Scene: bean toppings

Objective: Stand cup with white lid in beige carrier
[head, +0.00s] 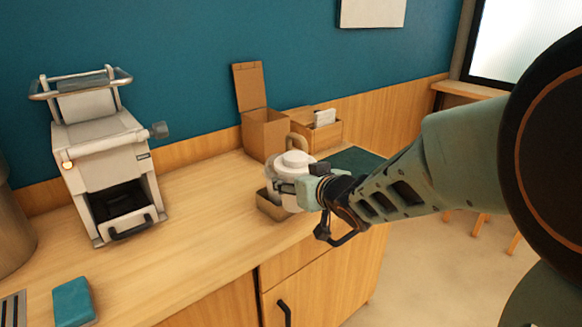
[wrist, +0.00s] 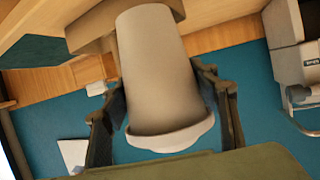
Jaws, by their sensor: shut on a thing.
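The cup (head: 283,196) is pale with a white lid (head: 294,160) and stands about upright in the head view. My gripper (head: 290,186) is shut on the cup, with a finger on either side of it. In the wrist view the cup (wrist: 160,70) hangs lid-down in the picture between my gripper's fingers (wrist: 163,90). The beige carrier (head: 270,208) is at the cup's base on the counter, partly hidden by cup and gripper. In the wrist view the carrier (wrist: 90,36) shows behind the cup's base end. I cannot tell whether the base is inside the carrier or above it.
A brown open box (head: 265,135) and a wooden holder (head: 322,132) stand behind the carrier by the wall. A dark green mat (head: 355,160) lies to the right. A coffee machine (head: 105,160) and a teal block (head: 73,301) are left. The counter between is clear.

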